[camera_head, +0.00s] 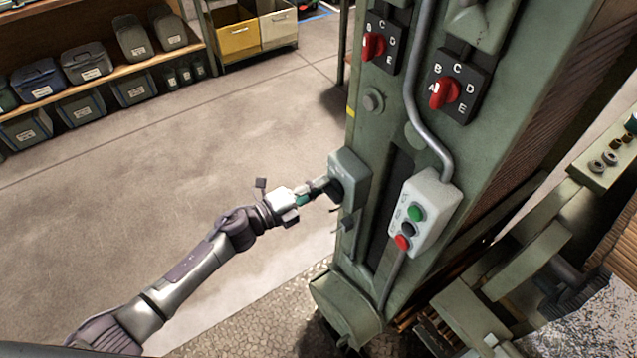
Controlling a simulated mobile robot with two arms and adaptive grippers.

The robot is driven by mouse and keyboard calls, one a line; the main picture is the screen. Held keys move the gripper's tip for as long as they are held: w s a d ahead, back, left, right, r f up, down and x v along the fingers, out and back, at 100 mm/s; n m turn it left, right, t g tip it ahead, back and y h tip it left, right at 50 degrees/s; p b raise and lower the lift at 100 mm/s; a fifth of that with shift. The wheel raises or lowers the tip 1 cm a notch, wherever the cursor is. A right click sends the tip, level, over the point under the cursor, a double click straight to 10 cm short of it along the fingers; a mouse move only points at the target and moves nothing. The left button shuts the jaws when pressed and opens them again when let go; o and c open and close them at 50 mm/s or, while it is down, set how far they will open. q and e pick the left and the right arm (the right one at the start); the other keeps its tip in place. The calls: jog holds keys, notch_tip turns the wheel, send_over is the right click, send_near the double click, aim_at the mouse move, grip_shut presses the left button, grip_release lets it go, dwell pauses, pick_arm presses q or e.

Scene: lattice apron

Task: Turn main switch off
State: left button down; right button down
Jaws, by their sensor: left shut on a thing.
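A green-grey switch box (352,165) is mounted on the left side of the green machine column. A dark knob (335,190) shows on its front; it seems to be the main switch. My left gripper (322,189) reaches in from the left and is shut on this knob. The fingers partly hide the knob, so I cannot tell its setting. My right gripper is not in view.
Two red rotary selectors (373,46) (444,93) sit higher on the column. A grey push-button box (422,214) with green, black and red buttons hangs to the right. Shelves with bins (88,62) stand at upper left. The floor (150,150) between is clear.

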pick_arm(q)
jog(key=shift+n, duration=0.3)
jog(key=c, duration=1.2)
grip_release()
jog(key=v, duration=1.2)
jog(key=shift+f, duration=0.1)
